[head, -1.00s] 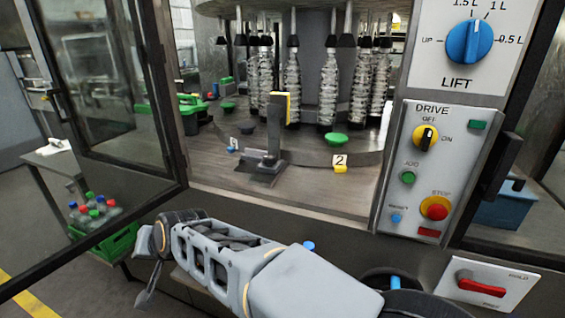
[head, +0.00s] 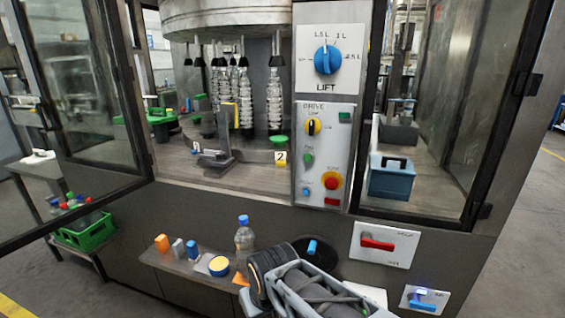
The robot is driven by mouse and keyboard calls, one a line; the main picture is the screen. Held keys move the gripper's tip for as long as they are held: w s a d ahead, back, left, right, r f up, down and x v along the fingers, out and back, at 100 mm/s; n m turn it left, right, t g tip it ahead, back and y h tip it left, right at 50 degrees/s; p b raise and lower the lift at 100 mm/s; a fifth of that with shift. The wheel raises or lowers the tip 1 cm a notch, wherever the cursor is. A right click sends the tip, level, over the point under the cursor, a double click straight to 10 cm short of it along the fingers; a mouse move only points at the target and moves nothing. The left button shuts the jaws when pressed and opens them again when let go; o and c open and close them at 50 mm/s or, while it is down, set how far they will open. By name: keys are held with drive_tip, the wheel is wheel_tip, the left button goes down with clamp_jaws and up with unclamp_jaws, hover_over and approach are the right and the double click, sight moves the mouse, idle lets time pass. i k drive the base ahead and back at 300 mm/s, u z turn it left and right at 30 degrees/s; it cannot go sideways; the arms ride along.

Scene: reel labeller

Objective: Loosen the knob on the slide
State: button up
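Inside the open machine, a dark grey bracket (head: 215,158) with an upright post and a yellow pad stands on the metal deck. It looks like the slide, but I cannot make out a knob on it. My arm shows at the bottom centre; my gripper is out of view.
A narrow shelf (head: 165,262) holds a bottle (head: 244,238) and several small items. The drive panel (head: 325,155) and red-handled switch (head: 378,243) are right of the opening. The open glass door (head: 75,110) is at left, with a green crate (head: 88,232) behind it.

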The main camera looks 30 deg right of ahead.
sight(221, 155)
drive_tip(key=u, duration=0.75)
drive_tip(key=i, duration=1.45)
drive_tip(key=z, duration=0.9)
